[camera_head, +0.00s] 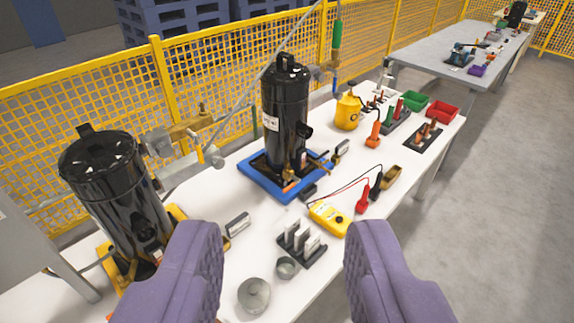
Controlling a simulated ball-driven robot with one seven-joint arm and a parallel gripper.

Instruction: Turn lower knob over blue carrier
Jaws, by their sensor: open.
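A black compressor (287,105) stands upright on a blue carrier (257,184) in the middle of the white table. A round black knob-like part (304,130) sticks out of the compressor's right side, above the carrier. Small brass fittings (318,160) show lower down, just over the carrier's right side. I cannot tell for sure which part is the lower knob. My gripper (285,240) is open and empty, its two purple fingers wide apart in the foreground, nearer than the carrier and touching nothing visible.
A second black compressor (115,190) stands on a yellow carrier at left. Between my fingers lie grey cups (254,295), a black block holder (302,243) and a yellow meter (328,217) with leads. A yellow mesh fence (230,70) runs behind. Open floor (510,180) lies right.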

